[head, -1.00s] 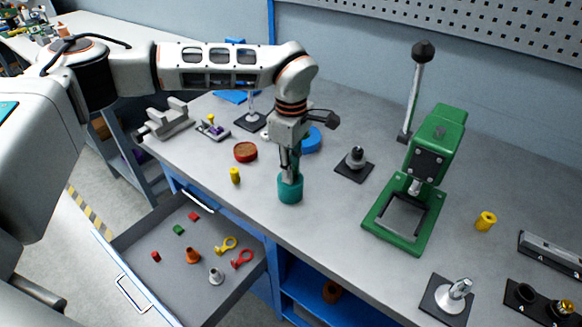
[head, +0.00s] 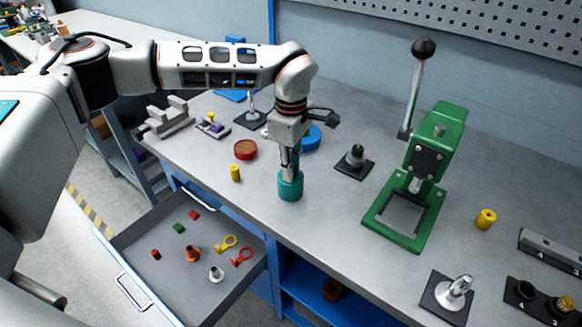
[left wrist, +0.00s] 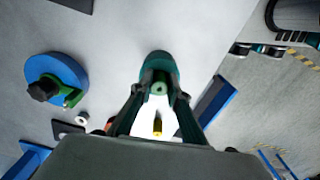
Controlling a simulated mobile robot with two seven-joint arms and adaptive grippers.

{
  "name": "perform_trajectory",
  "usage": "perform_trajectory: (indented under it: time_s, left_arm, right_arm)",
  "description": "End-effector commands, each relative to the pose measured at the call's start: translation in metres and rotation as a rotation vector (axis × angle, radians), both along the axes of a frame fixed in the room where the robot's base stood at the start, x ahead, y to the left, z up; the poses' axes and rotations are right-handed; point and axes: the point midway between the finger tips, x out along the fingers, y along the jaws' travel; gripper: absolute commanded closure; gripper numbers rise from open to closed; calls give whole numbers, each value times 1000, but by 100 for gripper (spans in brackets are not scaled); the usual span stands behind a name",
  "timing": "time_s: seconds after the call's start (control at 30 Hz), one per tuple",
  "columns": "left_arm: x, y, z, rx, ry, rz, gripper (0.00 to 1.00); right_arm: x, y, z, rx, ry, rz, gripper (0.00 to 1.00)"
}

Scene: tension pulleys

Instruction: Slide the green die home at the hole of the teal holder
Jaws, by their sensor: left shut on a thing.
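The teal holder (head: 290,188) is a short round cup standing upright on the bench near its front edge. My left gripper (head: 290,174) points down from above, with its fingertips at the holder's mouth. In the left wrist view the holder (left wrist: 160,64) lies just beyond the fingertips. The fingers of my left gripper (left wrist: 158,100) are shut on a small green piece with a central hole, the green die (left wrist: 159,88). The fingers hide much of the die and the holder's hole, so I cannot tell how deep the die sits. My right gripper is not in view.
A yellow cylinder (head: 235,173) and a red round dish (head: 245,149) stand left of the holder. A blue disc (head: 311,138) is behind it. The green press (head: 424,160) stands to the right. An open drawer (head: 140,235) with small parts juts out in front.

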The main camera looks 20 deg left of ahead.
Motion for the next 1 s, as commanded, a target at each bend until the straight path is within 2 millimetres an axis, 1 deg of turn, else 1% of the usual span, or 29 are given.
perform_trajectory:
  time_s: [0.03,0.07,0.1,0.13,0.77,1.0]
  left_arm:
    - [-4,1,-8,5,11,-4,100]
    - [-4,1,-8,5,11,-4,76]
    - [-4,1,-8,5,12,-4,65]
    - [-4,1,-8,5,12,-4,64]
    - [-3,0,-4,4,9,-2,64]
    - [-2,0,12,2,6,-1,64]
  right_arm:
    - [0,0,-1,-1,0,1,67]
    - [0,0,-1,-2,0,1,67]
    - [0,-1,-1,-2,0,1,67]
    - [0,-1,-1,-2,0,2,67]
    - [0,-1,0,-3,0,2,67]
    - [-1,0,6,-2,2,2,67]
